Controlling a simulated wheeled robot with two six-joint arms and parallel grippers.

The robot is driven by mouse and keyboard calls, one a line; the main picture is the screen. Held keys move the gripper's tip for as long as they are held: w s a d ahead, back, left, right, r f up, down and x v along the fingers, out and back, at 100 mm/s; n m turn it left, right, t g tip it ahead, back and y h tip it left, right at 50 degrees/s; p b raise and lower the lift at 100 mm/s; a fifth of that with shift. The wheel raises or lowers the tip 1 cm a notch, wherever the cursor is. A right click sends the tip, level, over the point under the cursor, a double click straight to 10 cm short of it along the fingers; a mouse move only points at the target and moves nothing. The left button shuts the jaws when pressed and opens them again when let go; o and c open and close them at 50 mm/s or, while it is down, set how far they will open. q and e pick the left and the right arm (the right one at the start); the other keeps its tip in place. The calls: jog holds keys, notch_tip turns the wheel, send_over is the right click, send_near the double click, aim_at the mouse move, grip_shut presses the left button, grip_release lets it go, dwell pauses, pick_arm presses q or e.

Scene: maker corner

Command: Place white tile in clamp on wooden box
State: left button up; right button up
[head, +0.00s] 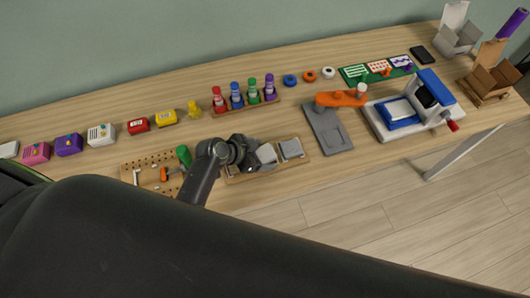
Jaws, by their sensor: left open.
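My left arm comes in from the left, and its gripper (264,155) is open over a low wooden board (305,154) near the table's front edge. A pale grey-white square block (290,148) sits on this board, just right of the gripper. I cannot tell whether it is the white tile. The gripper hides the board's left part. An orange clamp-like arm (338,98) with a pale knob stands over a grey plate (332,135) to the right. An open brown box (492,80), perhaps the wooden box, stands at the far right. My right gripper is out of view.
A pegboard (139,166) with small tools lies left of the gripper. Coloured bottles (236,95) stand in a rack behind it. A blue and white machine (410,108) stands right of the grey plate. Small coloured boxes (69,144) line the left. The table's front edge is close.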

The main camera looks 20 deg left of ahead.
pick_arm(q)
jog(key=shift+c, duration=0.3)
jog(key=c, duration=1.1)
notch_tip(320, 180, up, 10)
jog(key=r, duration=0.1)
notch_tip(320, 180, up, 8)
jog(key=n+t+y+b, duration=0.1)
jog(key=n+t+y, duration=0.1)
jog(key=n, duration=0.1)
send_over(261, 155)
jog(key=w+a, duration=0.1)
jog(key=a, duration=0.1)
jog(key=a+r+n+y, duration=0.1)
jog(key=r+n, duration=0.1)
jog(key=r, duration=0.1)
jog(key=s+a+r+n+y, duration=0.1)
jog(key=r+n, duration=0.1)
jog(key=r, duration=0.1)
jog(key=s+a+r+n+y, duration=0.1)
jog(key=a+r+y, duration=0.1)
jog(key=r, duration=0.1)
jog(key=shift+a+n+t, duration=0.1)
jog(key=shift+n+t, duration=0.2)
jog(key=shift+n, duration=0.1)
